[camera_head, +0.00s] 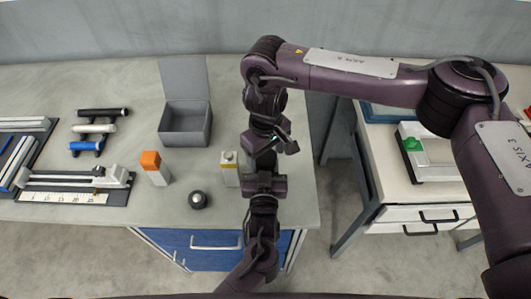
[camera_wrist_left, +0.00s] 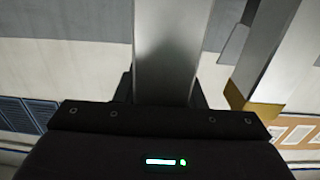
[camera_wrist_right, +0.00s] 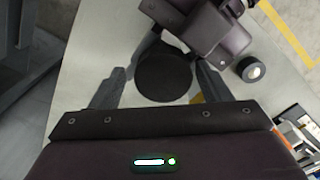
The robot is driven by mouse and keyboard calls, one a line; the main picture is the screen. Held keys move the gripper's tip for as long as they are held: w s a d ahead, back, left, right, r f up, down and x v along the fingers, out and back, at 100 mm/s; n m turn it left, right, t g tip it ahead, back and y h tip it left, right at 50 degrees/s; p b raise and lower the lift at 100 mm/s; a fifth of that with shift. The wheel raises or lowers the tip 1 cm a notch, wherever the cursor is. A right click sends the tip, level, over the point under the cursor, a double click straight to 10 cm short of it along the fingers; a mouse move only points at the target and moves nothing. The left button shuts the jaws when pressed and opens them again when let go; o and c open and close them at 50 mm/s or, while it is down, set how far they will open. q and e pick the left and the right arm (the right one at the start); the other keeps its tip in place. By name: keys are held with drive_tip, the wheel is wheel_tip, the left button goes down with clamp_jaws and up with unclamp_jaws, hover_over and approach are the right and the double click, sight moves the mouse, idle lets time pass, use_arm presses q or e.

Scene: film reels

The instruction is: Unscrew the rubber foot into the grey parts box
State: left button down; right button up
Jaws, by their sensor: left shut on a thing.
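The grey parts box (camera_head: 173,138) stands on the bench with its lid raised at the back. My left gripper (camera_head: 264,175) is shut on a grey metal piece, which shows as a flat bar (camera_wrist_left: 172,45) in the left wrist view. My right gripper (camera_head: 266,152) is directly above my left one in the head view. In the right wrist view its fingers (camera_wrist_right: 162,85) are open on either side of a black round disc, the rubber foot (camera_wrist_right: 164,78). I cannot tell whether a finger touches it. The grippers hide the foot in the head view.
Black, white and blue bars (camera_head: 92,129) and a ruler fixture (camera_head: 75,185) lie left. A second table (camera_head: 385,180) stands right, across a gap.

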drive_tip(key=shift+s+a+r, duration=0.1)
drive_tip(key=shift+a, duration=0.05)
drive_tip(key=shift+r, duration=2.2)
use_arm(q)
drive_tip(key=c, duration=0.9)
unclamp_jaws()
drive_tip(key=shift+o, duration=0.2)
